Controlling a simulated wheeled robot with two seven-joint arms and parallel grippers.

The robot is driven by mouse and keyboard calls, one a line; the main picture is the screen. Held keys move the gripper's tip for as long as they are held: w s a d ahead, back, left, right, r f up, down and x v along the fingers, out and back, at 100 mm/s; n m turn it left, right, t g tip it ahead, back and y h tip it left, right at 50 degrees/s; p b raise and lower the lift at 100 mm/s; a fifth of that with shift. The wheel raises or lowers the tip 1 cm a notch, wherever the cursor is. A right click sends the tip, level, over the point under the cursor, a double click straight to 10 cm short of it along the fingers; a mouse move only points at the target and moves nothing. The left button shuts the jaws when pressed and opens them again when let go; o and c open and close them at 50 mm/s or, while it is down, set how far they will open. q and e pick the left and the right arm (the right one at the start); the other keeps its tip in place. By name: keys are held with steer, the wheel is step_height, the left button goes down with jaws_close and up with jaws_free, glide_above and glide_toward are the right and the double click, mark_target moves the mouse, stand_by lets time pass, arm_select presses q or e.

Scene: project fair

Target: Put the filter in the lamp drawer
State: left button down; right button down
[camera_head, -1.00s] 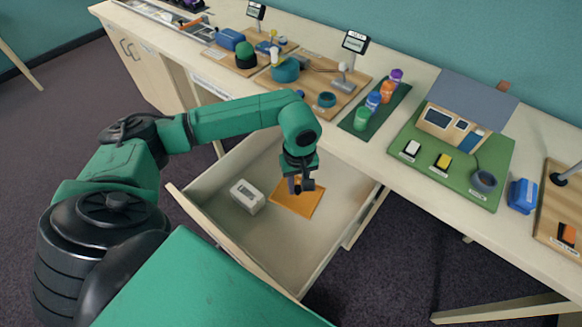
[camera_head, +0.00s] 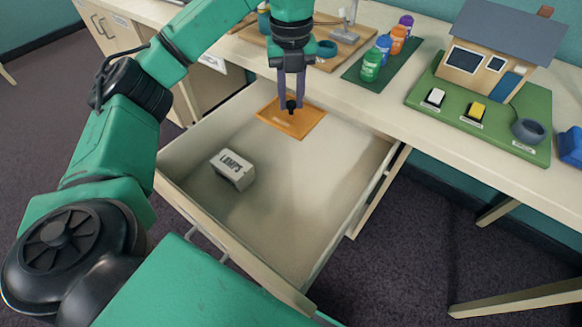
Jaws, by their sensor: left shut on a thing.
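The filter is a flat orange square plate (camera_head: 283,122) with a small black knob in its middle. My left gripper (camera_head: 291,103) points straight down and is shut on that knob. The filter is over the far part of the open lamp drawer (camera_head: 325,205); I cannot tell whether it touches the drawer floor. A small white box marked LAMPS (camera_head: 233,169) lies in the drawer's left part, apart from the filter. My right gripper is not in view.
The long table (camera_head: 385,104) runs behind the drawer. It carries several bottles (camera_head: 372,64) on a dark green mat and a model house (camera_head: 495,62) on a green board (camera_head: 540,105). The drawer's near and right floor is clear.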

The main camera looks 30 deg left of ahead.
mark_target(290, 113)
arm_select(q)
step_height(290, 113, down, 6)
steer(key=shift+f+b, duration=0.2)
steer(key=shift+b, duration=0.75)
step_height(290, 113, down, 12)
steer(key=shift+f, duration=0.25)
steer(key=shift+b, duration=0.3)
steer(key=c, duration=0.7)
jaws_free()
steer(key=shift+f, duration=0.1)
steer(key=shift+r, duration=0.25)
step_height(290, 113, up, 12)
steer(key=shift+f+p, duration=0.1)
steer(key=shift+p, duration=0.3)
